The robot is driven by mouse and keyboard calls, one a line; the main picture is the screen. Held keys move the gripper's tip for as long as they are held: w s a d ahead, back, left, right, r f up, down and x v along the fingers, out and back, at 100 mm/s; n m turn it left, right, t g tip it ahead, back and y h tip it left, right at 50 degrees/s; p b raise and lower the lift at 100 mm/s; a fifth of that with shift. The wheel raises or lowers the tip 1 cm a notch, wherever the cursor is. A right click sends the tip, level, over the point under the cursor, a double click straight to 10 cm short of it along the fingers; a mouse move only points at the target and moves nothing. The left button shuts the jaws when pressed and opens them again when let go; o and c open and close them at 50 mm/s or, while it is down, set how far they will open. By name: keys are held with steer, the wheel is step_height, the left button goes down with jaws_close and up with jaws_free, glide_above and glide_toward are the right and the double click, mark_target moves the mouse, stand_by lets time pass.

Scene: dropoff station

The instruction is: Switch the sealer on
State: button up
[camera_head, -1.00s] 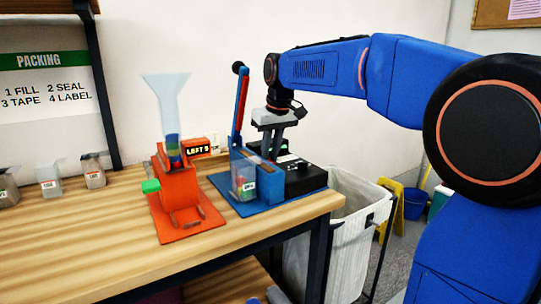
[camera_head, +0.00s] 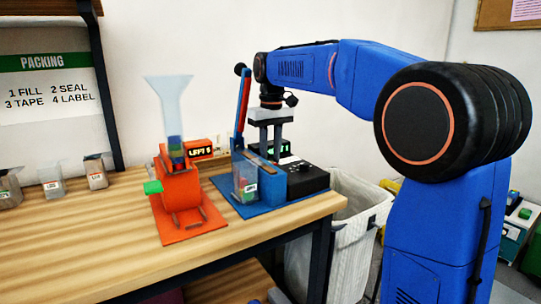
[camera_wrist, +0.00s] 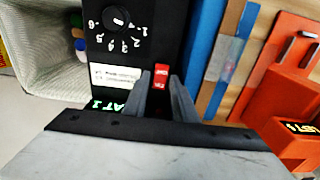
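The sealer (camera_head: 274,182) is a blue device with a raised red-and-blue lever and a black control box (camera_head: 310,180), near the table's right end. In the wrist view the box's top (camera_wrist: 98,48) carries a numbered dial (camera_wrist: 117,18), a white label, a partly hidden, lit green display (camera_wrist: 108,105) and a red rocker switch (camera_wrist: 161,76). My gripper (camera_head: 270,151) points down over the sealer. In the wrist view its fingers (camera_wrist: 161,82) are apart and empty, with the switch showing between their tips. I cannot tell whether they touch the box.
A clear pouch (camera_head: 245,182) stands at the sealer's front. An orange filler (camera_head: 180,200) with a clear funnel stands to the left. Several small containers (camera_head: 52,182) are further left. A white-lined bin (camera_head: 352,235) stands beyond the table's right edge. The front left tabletop is clear.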

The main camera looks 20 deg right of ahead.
steer(key=shift+s, duration=0.1)
steer(key=shift+s+d+f+t+y, duration=0.1)
steer(key=shift+s+t+y, duration=0.2)
steer(key=shift+t, duration=0.7)
steer(key=shift+s+d+t+y, duration=0.1)
steer(key=shift+s+t+y, duration=0.2)
steer(key=shift+t, duration=0.7)
steer(key=v, duration=1.7)
steer(key=s+d+f+m, duration=0.1)
steer(key=s+f, duration=1)
steer(key=f, duration=0.2)
steer(key=s+d+f+m+h, duration=0.1)
steer(key=s+d+f, duration=0.1)
steer(key=s+f, duration=1)
steer(key=shift+d+f+m, duration=0.3)
steer(key=shift+d+f, duration=0.05)
steer(key=shift+f, duration=0.85)
steer(key=s+f, duration=0.5)
steer(key=f, duration=0.2)
steer(key=shift+d+f, duration=0.3)
steer(key=shift+f, duration=0.05)
